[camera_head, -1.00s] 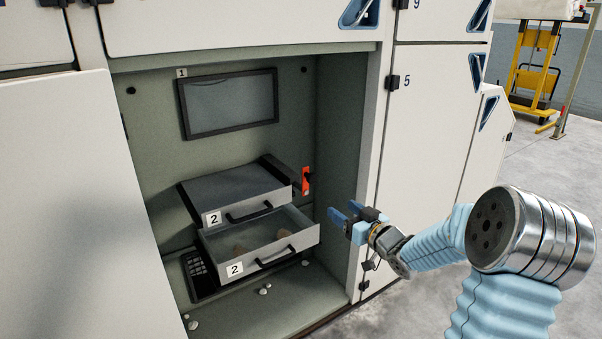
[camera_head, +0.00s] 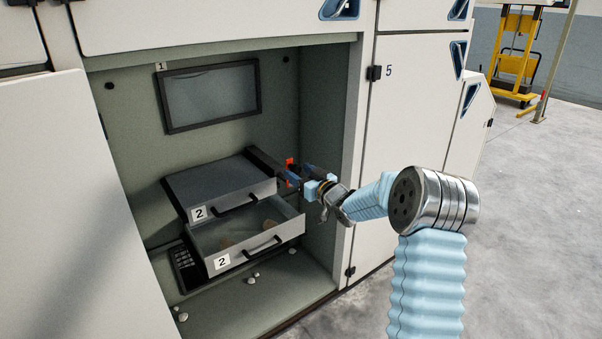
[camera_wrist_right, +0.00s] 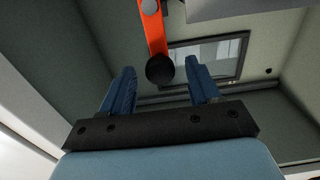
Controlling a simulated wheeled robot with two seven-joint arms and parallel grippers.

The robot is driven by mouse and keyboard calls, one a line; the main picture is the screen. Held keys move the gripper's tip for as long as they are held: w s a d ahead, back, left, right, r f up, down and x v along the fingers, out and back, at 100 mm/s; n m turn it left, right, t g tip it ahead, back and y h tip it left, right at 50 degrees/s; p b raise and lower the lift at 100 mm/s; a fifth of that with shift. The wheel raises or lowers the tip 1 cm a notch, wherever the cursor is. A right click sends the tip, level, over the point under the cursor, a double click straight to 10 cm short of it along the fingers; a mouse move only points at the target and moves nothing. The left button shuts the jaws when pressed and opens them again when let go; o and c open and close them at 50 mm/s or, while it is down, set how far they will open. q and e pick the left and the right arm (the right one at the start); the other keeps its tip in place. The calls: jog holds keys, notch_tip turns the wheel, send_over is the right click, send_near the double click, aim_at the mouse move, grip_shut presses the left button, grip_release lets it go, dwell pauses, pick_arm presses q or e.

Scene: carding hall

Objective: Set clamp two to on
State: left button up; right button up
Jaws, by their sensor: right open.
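The orange-red lever (camera_head: 289,164), which I take to be clamp two, stands at the right side of the drawer unit marked 2. In the right wrist view the orange lever (camera_wrist_right: 153,30) ends in a round black knob (camera_wrist_right: 160,69). My right gripper (camera_head: 297,175) is open at the lever and partly hides it in the head view. In the wrist view the blue fingers of the right gripper (camera_wrist_right: 160,74) stand apart on either side of the knob, with a gap to each finger. My left gripper is not in view.
The upper drawer (camera_head: 240,199) is shut; the lower drawer (camera_head: 255,253) is pulled out with brownish things inside. The recess's right wall (camera_head: 318,130) is close beside my right arm. A dark screen (camera_head: 212,95) hangs behind.

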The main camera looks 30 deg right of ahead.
grip_shut()
dwell(0.3)
